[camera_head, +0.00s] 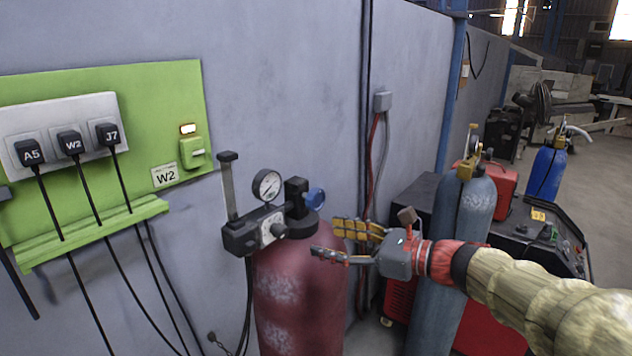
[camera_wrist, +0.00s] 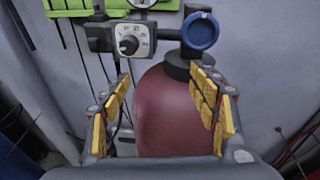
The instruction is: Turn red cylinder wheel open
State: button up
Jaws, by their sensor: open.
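The red cylinder (camera_head: 295,295) stands upright by the grey wall. On its top is a dark valve block with a round gauge (camera_head: 267,186) and a small blue wheel (camera_head: 316,198) at the right. In the wrist view the blue wheel (camera_wrist: 201,31) is above the right finger, and the red cylinder body (camera_wrist: 165,110) fills the space beyond the fingers. My gripper (camera_head: 328,239) is open and empty, with its yellow-padded fingers apart. It is at the right of the cylinder's shoulder, below the wheel, and does not appear to touch the wheel.
A green board (camera_head: 185,100) with labelled plugs and hanging cables is on the wall at left. A grey-blue cylinder (camera_head: 440,275) stands close to my arm at right, beside a red and black machine (camera_head: 495,240). A blue cylinder (camera_head: 545,172) stands farther back.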

aim_at(320, 200)
jog(key=w+d+r+m+t+p, duration=0.1)
jog(key=w+d+r+m+t, duration=0.1)
jog(key=w+r+m, duration=0.25)
jog(key=shift+n+y, duration=0.3)
jog(key=shift+n, duration=0.15)
jog(key=p+x, duration=0.1)
jog(key=x, duration=0.6)
jog(key=shift+w+p, duration=0.35)
jog(key=shift+w, duration=0.05)
jog(key=c, duration=0.3)
jog(key=c, duration=0.8)
jog(key=shift+c, duration=0.3)
